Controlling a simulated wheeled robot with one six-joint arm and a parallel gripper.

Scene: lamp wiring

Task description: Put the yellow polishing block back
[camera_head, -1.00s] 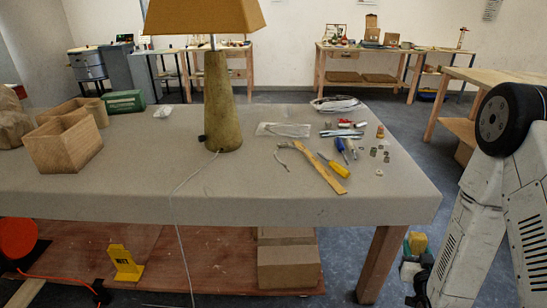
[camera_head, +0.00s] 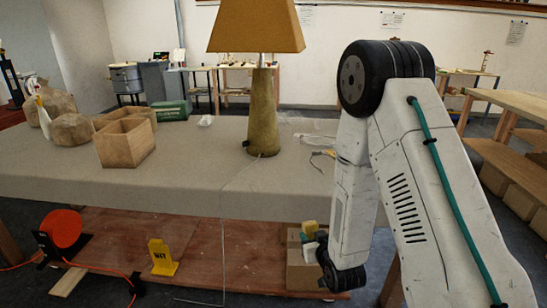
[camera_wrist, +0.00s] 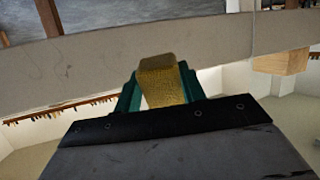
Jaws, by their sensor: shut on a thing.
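The yellow polishing block (camera_wrist: 160,82) is held between the green fingers of my gripper (camera_wrist: 160,92) in the wrist view, with its end sticking out past the fingertips. In the head view the small yellow block (camera_head: 310,228) shows at the end of my arm, low in front of the workbench's right part and apart from the bench top. My gripper there is small and partly hidden by my arm. The place the block came from cannot be told from these frames.
The grey workbench (camera_head: 120,182) carries a lamp (camera_head: 262,120), open wooden boxes (camera_head: 126,145) and a green box (camera_head: 172,110). My arm hides the bench's right end. Below are a yellow sign (camera_head: 162,257), an orange reel (camera_head: 62,228) and a cardboard box (camera_head: 303,272).

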